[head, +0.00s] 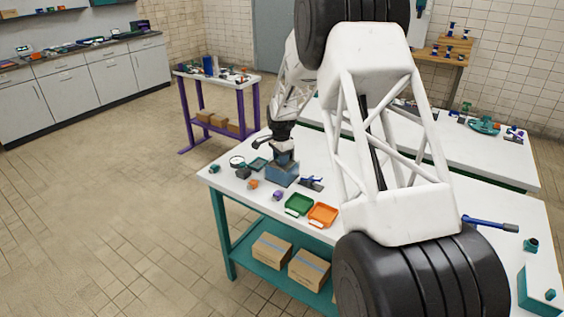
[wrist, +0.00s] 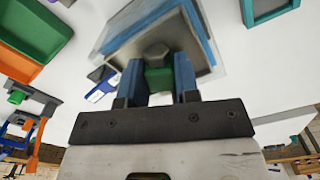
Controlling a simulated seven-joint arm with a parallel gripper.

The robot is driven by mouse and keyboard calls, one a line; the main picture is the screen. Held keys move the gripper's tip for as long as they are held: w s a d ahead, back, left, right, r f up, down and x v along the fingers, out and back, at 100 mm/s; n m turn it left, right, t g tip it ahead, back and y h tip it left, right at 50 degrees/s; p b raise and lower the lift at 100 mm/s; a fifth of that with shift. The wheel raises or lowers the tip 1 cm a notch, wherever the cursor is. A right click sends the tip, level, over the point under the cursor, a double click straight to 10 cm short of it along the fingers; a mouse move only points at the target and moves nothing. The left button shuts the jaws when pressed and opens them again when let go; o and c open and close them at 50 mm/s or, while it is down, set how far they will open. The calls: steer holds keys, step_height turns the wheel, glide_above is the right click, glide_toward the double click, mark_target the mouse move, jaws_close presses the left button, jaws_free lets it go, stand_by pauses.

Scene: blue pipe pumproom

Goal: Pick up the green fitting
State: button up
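The green fitting (wrist: 158,78) has a grey hexagonal end and sits between the two blue fingers of my gripper (wrist: 159,72) in the wrist view. The fingers touch it on both sides, with no gap showing. A blue box (wrist: 205,32) with a grey inside is right beyond the fingertips. Whether the fitting still touches the box cannot be told. In the head view my gripper (head: 283,146) is over this blue box (head: 281,174) on the white table, and the fitting is hidden there.
A green tray (head: 298,205) and an orange tray (head: 322,215) lie at the table's (head: 240,190) front edge. A small purple part (head: 278,195), an orange part (head: 253,184) and a blue-handled tool (head: 311,183) lie near the box. A teal tray (head: 258,163) is behind it.

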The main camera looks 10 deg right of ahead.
jaws_close()
steer(key=shift+r, duration=0.75)
step_height(320, 180, up, 2)
steer(key=shift+r, duration=0.1)
steer(key=s+r, duration=0.1)
steer(key=s, duration=1.5)
steer(key=shift+a+r, duration=0.15)
